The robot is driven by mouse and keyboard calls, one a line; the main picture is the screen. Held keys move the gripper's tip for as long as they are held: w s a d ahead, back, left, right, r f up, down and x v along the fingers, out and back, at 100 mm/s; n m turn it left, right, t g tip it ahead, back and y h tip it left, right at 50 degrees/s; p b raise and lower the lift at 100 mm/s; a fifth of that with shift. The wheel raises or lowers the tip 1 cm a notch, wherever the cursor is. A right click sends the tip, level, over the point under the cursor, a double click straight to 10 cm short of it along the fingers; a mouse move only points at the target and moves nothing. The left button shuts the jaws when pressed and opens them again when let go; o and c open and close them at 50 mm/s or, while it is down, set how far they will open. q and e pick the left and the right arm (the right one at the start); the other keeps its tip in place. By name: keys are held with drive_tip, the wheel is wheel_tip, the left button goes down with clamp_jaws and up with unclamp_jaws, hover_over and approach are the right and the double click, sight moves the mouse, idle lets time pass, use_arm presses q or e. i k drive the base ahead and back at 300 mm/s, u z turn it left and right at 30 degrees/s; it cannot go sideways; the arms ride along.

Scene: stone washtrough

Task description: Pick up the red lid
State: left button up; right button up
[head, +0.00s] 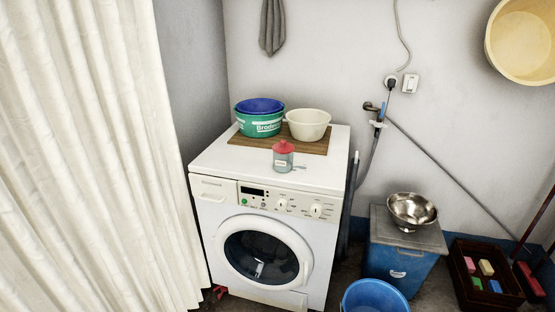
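The red lid (283,146) sits on top of a small grey-green jar (283,161) with a pale label. The jar stands upright near the front edge of the white washing machine (230,164), in front of a wooden board. Neither of my grippers shows in the head view.
On the wooden board (320,146) stand a green tub (259,126) with a blue basin in it and a cream bowl (308,123). A white curtain (90,150) hangs at left. At right are a blue bin (397,262) bearing a metal bowl (412,209), and a crate (483,270).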

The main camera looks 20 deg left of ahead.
sight(283, 147)
drive_tip(key=u, duration=1)
drive_tip(key=i, duration=1.35)
drive_tip(key=z, duration=0.25)
